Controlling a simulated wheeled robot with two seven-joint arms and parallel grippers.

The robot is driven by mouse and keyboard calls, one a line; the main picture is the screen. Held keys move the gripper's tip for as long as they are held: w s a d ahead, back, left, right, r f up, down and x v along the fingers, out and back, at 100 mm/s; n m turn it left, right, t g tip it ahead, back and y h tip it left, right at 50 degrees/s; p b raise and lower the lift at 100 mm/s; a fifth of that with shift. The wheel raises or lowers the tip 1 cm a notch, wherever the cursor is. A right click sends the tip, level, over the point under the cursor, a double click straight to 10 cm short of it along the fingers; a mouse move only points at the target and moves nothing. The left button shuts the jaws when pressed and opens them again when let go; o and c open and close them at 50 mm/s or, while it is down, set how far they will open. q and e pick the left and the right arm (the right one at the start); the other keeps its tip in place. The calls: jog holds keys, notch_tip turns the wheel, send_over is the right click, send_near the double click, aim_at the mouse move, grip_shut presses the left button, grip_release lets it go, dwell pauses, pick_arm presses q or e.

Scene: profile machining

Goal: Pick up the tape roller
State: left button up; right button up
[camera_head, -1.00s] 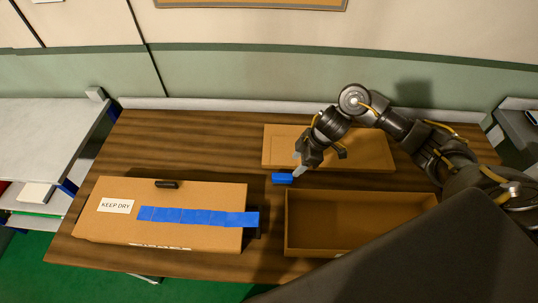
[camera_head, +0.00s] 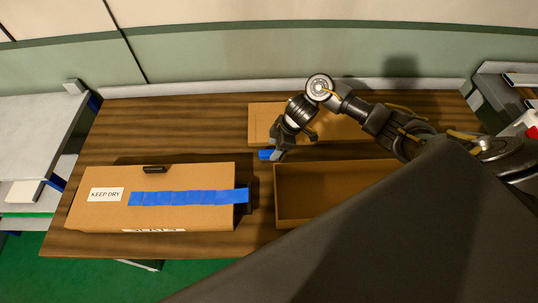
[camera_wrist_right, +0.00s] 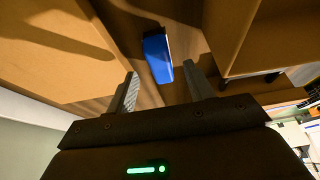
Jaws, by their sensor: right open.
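A small blue block-shaped object (camera_head: 265,155), which looks like the tape roller, lies on the wooden table between the closed box and the cardboard at the back. My right gripper (camera_head: 274,155) is just above it and hides its right part in the head view. In the right wrist view, the blue object (camera_wrist_right: 158,55) shows between the two fingertips of my open right gripper (camera_wrist_right: 159,70), with gaps on both sides. I cannot tell the remaining height between them. My left gripper is not in view.
A closed cardboard box (camera_head: 105,212) with a KEEP DRY label and a blue tape strip stands at left. An open empty box (camera_head: 310,190) stands right of it. A flat cardboard piece (camera_head: 262,116) lies behind. A small dark object (camera_head: 153,169) is at the closed box's back edge.

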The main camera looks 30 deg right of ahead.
aim_at(270, 151)
jog(key=x, duration=0.4)
jog(key=shift+a+f, duration=0.1)
jog(key=shift+a, duration=0.05)
jog(key=shift+c, duration=0.4)
jog(key=c, duration=1.1)
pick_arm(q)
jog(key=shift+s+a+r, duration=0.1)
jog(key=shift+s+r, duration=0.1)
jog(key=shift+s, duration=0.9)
pick_arm(e)
jog(key=shift+o, duration=0.2)
